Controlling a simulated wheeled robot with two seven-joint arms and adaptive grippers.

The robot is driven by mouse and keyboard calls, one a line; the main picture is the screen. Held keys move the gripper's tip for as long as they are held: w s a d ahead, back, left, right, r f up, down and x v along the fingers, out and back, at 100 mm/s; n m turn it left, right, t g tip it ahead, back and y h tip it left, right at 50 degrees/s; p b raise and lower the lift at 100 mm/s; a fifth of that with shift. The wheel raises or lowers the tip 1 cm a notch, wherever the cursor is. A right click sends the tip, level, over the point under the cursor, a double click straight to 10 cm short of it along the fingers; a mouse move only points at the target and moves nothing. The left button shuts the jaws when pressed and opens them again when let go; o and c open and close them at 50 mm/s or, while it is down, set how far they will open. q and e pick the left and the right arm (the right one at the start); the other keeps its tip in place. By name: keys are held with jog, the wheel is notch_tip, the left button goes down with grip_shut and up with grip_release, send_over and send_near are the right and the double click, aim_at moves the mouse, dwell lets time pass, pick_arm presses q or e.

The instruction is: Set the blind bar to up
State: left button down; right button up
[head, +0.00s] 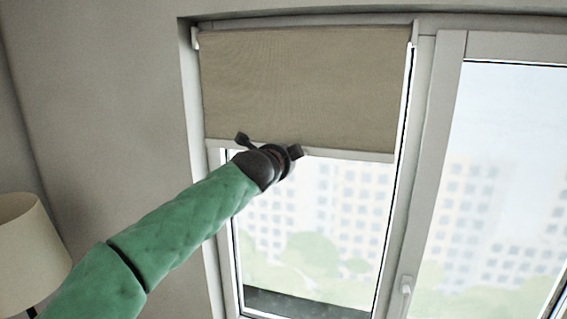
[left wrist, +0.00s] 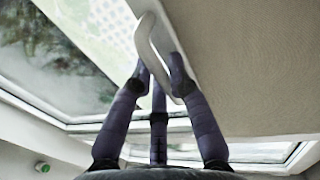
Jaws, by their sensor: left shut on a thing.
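A beige roller blind (head: 300,85) hangs over the upper part of the left window. Its pale blind bar (head: 350,156) runs along the bottom edge, tilting slightly down to the right. My left gripper (head: 270,150) is at the bar, left of its middle, and hides a short stretch of it. In the left wrist view, the fingers of my left gripper (left wrist: 157,80) are shut on the blind bar (left wrist: 158,40), with the blind's cloth (left wrist: 245,60) to the right. My right gripper is not in view.
The window glass below the bar is uncovered. A window handle (head: 406,290) sits on the frame at lower right. A cream lampshade (head: 32,245) stands at the lower left, near my left arm. The wall (head: 110,100) left of the window is bare.

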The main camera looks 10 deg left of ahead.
pick_arm(q)
jog(key=shift+r, duration=0.1)
jog(key=c, duration=1.2)
grip_release()
jog(key=shift+a, duration=0.1)
jog(key=shift+o, duration=0.2)
jog(key=d+v, duration=0.1)
jog(key=v, duration=1.1)
jog(key=shift+a, duration=0.4)
